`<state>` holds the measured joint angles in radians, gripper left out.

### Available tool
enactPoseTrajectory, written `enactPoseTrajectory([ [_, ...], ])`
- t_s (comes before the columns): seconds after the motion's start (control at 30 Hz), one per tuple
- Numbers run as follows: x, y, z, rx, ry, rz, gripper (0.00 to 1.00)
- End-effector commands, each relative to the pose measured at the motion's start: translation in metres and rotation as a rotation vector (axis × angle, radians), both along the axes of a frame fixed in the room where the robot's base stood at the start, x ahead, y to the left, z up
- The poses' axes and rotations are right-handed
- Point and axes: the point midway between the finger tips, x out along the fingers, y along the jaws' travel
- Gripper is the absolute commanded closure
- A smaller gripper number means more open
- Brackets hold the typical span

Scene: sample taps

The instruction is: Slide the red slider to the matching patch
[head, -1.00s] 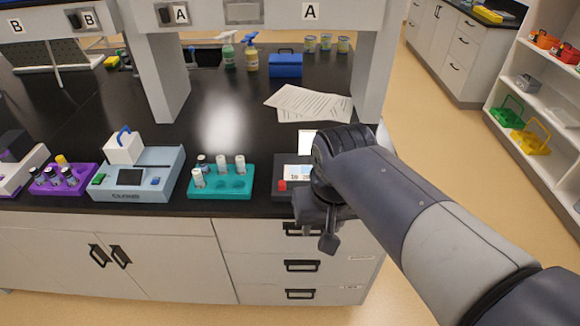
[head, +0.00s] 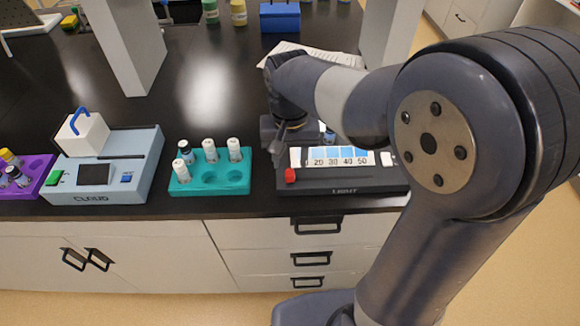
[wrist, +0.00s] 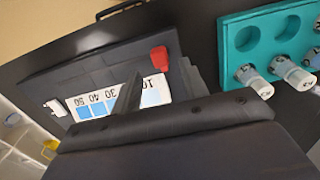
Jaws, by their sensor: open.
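The red slider (head: 290,175) sits at the left end of a dark device marked LIGHT (head: 350,181). In the wrist view the slider (wrist: 160,58) is beside the 10 end of the scale. The scale strip (head: 341,156) carries numbers from 10 to 50 over patches in shades of blue. My gripper (head: 278,153) is open and empty, above and behind the device's left end, close to the slider but apparently apart from it. In the wrist view one dark finger crosses the strip and hides part of it.
A teal rack (head: 180,187) with several capped vials stands just left of the device. Further left is a pale blue CLOUD instrument (head: 120,177) and a purple rack (head: 28,190). Papers (head: 345,59) lie behind. The bench's front edge is close.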

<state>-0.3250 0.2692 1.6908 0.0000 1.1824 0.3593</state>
Motion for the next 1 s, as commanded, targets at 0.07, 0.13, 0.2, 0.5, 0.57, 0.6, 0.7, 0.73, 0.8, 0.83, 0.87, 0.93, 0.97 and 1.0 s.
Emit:
enactPoseTrajectory([
  [0.07, -0.001, 0.0, -0.015, -0.002, 0.004, 0.0, 0.58],
  [0.13, -0.001, 0.0, -0.025, -0.001, 0.003, 0.0, 0.58],
  [0.2, 0.0, 0.0, -0.033, -0.001, 0.002, 0.0, 0.58],
  [0.5, 0.0, 0.0, -0.043, 0.0, -0.001, 0.0, 0.58],
  [0.57, 0.0, 0.0, -0.042, 0.0, -0.001, 0.0, 0.58],
  [0.6, 0.0, 0.0, -0.042, 0.0, -0.001, 0.0, 0.58],
  [0.7, 0.0, 0.0, -0.042, 0.0, -0.001, 0.0, 0.64],
  [0.73, 0.0, 0.0, -0.042, 0.0, -0.001, 0.0, 0.66],
  [0.8, 0.0, 0.0, -0.042, 0.0, -0.001, 0.0, 0.72],
  [0.83, 0.0, 0.0, -0.042, 0.0, -0.001, 0.0, 0.75],
  [0.87, 0.0, 0.0, -0.042, 0.0, -0.001, 0.0, 0.77],
  [0.93, 0.0, 0.0, -0.042, 0.0, -0.001, 0.0, 0.83],
  [0.97, 0.0, 0.0, -0.042, 0.0, -0.001, 0.0, 0.85],
  [1.0, 0.0, 0.0, -0.042, 0.0, -0.001, 0.0, 0.88],
])
